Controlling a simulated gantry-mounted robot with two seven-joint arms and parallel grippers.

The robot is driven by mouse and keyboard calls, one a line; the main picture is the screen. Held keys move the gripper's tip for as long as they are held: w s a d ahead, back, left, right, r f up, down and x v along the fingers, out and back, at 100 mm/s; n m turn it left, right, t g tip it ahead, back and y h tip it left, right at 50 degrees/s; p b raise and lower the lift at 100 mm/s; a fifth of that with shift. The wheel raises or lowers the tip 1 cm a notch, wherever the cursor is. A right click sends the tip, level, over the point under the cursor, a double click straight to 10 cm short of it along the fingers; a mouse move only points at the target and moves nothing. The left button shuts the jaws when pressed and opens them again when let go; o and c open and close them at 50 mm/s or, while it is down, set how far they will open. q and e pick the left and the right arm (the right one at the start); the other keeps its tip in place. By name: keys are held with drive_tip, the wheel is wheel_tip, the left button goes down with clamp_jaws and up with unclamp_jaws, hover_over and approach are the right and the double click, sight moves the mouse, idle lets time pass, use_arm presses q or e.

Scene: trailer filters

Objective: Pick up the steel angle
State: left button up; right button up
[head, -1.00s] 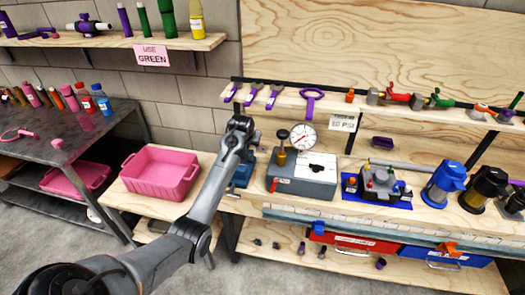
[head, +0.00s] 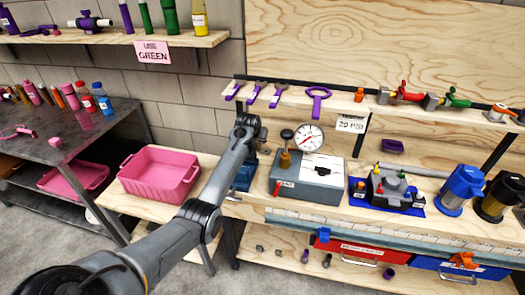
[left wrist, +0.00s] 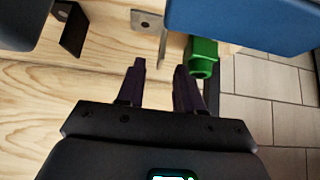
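In the left wrist view my left gripper (left wrist: 158,80) is open, with two dark fingers apart and nothing between them. A small grey metal piece with a hole (left wrist: 147,20), which looks like the steel angle, lies on the wooden surface beyond the fingertips. A thin upright grey edge stands at its right; I cannot tell whether they are one piece. A dark bent bracket (left wrist: 72,32) is farther left. In the head view my left arm reaches to the bench left of the grey gauge box (head: 305,178); its wrist hides the spot. My right gripper is not in view.
A green fitting (left wrist: 203,58) is close beside the right finger, and a blue body (left wrist: 240,22) overhangs it. In the head view a blue vise-like thing (head: 244,175) is behind my arm. A pink bin (head: 160,178) stands to the left.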

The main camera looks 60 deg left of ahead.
use_arm(q)
drive_tip(key=shift+b+x, duration=0.85)
drive_tip(key=shift+x, duration=1.05)
drive_tip(key=shift+a, duration=0.1)
clamp_jaws()
